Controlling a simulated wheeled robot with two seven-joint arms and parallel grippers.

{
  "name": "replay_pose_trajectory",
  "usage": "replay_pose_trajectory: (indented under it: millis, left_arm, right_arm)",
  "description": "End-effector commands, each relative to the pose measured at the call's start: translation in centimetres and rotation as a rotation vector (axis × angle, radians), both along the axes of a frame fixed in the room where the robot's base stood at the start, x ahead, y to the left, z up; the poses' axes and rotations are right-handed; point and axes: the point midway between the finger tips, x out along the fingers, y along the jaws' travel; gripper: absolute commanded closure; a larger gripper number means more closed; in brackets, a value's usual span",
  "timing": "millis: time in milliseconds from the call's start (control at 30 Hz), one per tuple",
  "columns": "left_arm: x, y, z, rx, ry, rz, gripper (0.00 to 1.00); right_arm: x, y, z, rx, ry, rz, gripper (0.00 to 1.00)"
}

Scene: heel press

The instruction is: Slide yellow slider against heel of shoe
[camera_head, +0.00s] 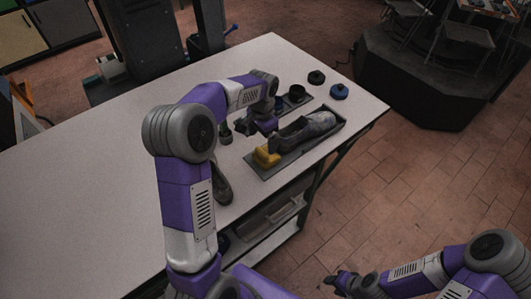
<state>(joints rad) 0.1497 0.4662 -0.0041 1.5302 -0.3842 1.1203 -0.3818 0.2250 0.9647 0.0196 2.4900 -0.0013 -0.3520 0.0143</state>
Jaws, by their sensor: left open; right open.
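The yellow slider (266,157) sits at the near left end of a dark tray (262,174) on the table. The shoe (308,130) lies along the tray, to the right of the slider. The view is too small to tell whether slider and shoe touch. My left gripper (240,128) is open above the table, to the upper left of the slider and apart from it; its fingers are small and dark. My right gripper (334,281) is open and low at the bottom, off the table and far from the tray.
A dark boot-like object (222,183) stands on the table behind my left arm. Small dark and blue round pieces (338,91) lie beyond the tray. The table (90,185) is bare on the left. A dark platform (420,90) stands to the right.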

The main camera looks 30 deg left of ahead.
Motion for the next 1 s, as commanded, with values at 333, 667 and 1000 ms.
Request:
replay_pose_trajectory:
  millis: [333, 667, 1000]
  left_arm:
    - [-0.1, 0.0, -4.9, 0.0, 0.003, 0.001, 0.04]
    - [-0.1, 0.0, -7.4, 0.0, -0.001, 0.001, 0.04]
    - [0.0, 0.0, -7.4, 0.0, -0.001, 0.001, 0.24]
  right_arm:
    - [0.0, 0.0, -0.5, 0.0, 0.001, 0.0, 0.57]
    - [0.0, 0.0, -0.6, 0.0, 0.0, 0.0, 0.57]
    - [0.0, 0.0, -0.6, 0.0, 0.0, 0.0, 0.57]
